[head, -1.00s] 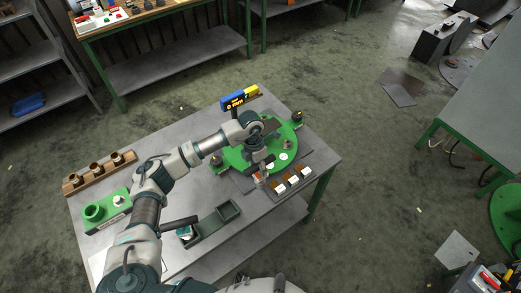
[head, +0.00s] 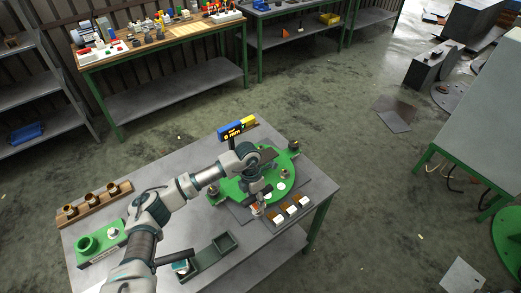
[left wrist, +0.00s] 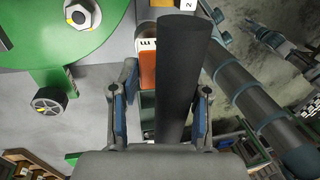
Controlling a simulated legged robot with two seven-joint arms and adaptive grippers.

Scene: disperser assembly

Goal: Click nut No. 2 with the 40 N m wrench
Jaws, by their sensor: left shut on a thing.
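The green round fixture plate (head: 228,187) lies on the grey table, with nuts and white spots on it. My left gripper (head: 258,205) is over the plate's front edge, beside a small rack of brown-and-white blocks (head: 291,209). In the left wrist view its fingers (left wrist: 163,110) stand either side of a thick dark bar (left wrist: 180,75), which looks like the wrench handle. An orange block with a white label (left wrist: 147,65) shows beside the bar. A hex nut (left wrist: 78,13) sits on the green plate. A white tag marked 2 (left wrist: 187,4) is at the top edge. The wrench's head is hidden.
A blue-and-yellow display (head: 238,129) stands behind the plate. A wooden rack with copper cups (head: 95,203) and a green fixture (head: 101,245) are at the table's left. A dark green tray (head: 212,258) lies at the front. A dark knob (left wrist: 48,100) shows in the wrist view.

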